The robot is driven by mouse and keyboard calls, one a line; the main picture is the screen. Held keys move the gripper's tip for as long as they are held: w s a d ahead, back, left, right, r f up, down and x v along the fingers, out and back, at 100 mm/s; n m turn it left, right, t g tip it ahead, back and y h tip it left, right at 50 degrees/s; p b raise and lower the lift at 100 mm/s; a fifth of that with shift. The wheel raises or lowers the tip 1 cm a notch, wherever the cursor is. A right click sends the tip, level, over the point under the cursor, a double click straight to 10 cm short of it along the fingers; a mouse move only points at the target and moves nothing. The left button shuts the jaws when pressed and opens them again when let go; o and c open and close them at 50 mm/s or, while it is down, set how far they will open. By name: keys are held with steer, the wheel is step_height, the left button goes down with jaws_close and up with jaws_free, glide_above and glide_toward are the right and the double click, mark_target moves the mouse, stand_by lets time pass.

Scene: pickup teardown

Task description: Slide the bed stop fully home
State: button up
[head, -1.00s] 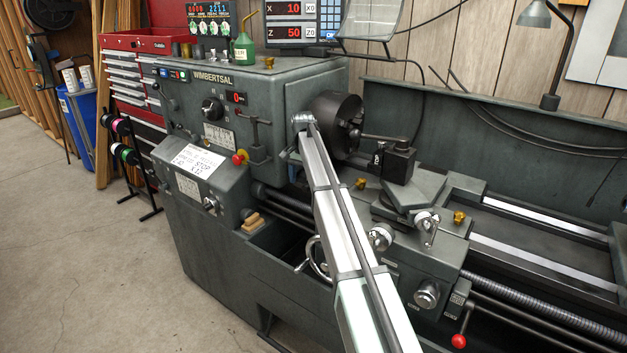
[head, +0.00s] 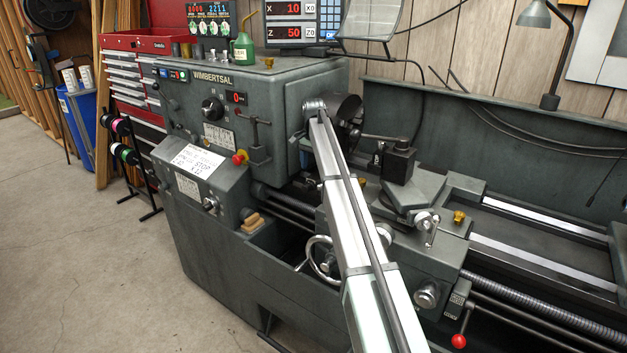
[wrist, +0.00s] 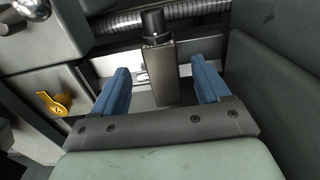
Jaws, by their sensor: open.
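In the wrist view, the bed stop (wrist: 161,72) is a grey upright block with a black round cap. It sits on the bright bed rail (wrist: 136,84). My gripper (wrist: 160,66) is open, with its blue fingers on either side of the block. A gap shows between the block and each finger. In the head view, my gripper and the stop are hidden behind my arm and the lathe.
In the wrist view, the carriage with a yellow fitting (wrist: 56,103) is at left, close to the left finger. A dark grey wall (wrist: 275,80) stands close at right. A ribbed screw (wrist: 180,14) crosses the top. In the head view, the chuck (head: 346,112) is beside my arm.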

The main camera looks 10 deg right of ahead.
mark_target(313, 177)
steer(key=shift+f, duration=3.05)
jaws_close()
steer(key=w+a, duration=0.2)
steer(key=w, duration=0.1)
steer(key=shift+a, duration=0.35)
steer(key=shift+s, duration=0.15)
jaws_free()
steer(key=shift+r, duration=0.1)
step_height(313, 177, up, 14)
